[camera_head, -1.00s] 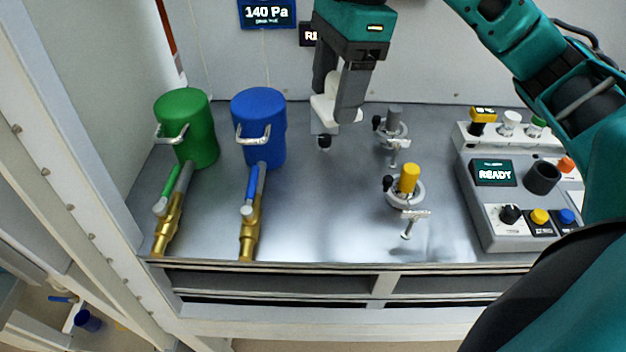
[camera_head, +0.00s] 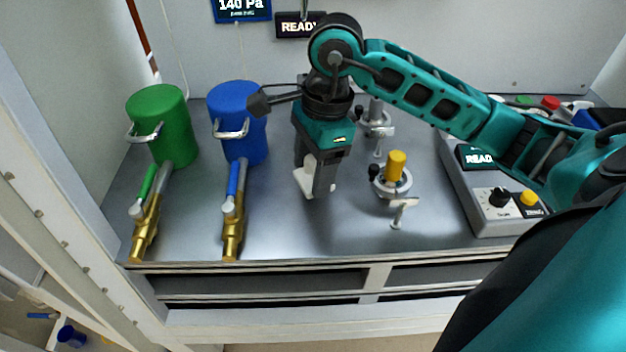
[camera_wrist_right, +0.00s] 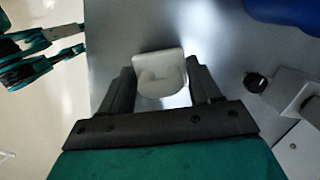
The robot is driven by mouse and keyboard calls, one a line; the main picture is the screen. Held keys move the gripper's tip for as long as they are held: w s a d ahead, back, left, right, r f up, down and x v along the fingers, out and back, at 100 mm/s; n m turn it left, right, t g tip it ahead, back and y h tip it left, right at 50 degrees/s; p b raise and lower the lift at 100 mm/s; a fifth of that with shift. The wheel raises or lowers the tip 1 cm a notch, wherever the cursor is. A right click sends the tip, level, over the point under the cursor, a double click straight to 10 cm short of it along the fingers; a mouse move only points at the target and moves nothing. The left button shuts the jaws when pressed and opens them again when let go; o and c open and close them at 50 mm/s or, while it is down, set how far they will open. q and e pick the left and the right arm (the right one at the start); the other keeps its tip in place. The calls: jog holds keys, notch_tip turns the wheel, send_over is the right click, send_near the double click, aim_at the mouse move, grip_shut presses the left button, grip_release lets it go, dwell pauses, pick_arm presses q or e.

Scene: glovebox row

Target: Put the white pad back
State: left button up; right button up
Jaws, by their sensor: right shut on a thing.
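My right gripper (camera_head: 318,190) is shut on the white pad (camera_head: 304,183) and points down over the bench, between the blue canister and the yellow-topped clamp stand. In the right wrist view, the white pad (camera_wrist_right: 160,72) sits between the two dark fingers, with a rounded raised part facing the camera. The fingers partly hide it. I cannot tell whether its underside touches the bench top. A teal and black arm part, which seems to be my left arm, shows at the left edge of the wrist view; its jaw state is unclear.
Blue (camera_head: 238,122) and green (camera_head: 160,125) canisters with brass-ended valves stand left. The yellow-topped clamp stand (camera_head: 396,168) and a grey-topped one (camera_head: 375,118) stand right. A control box (camera_head: 484,196) lies farther right. A black knob (camera_wrist_right: 255,82) shows in the wrist view. The bench's front middle is clear.

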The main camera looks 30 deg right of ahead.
notch_tip(320, 180, down, 4)
jog(key=shift+r, duration=0.15)
jog(key=o, duration=0.9)
jog(key=shift+o, duration=0.2)
jog(key=shift+r, duration=0.15)
notch_tip(320, 180, up, 12)
jog(key=d, duration=0.1)
jog(key=shift+s+d, duration=0.15)
jog(key=shift+d, duration=0.25)
jog(key=shift+f, duration=0.2)
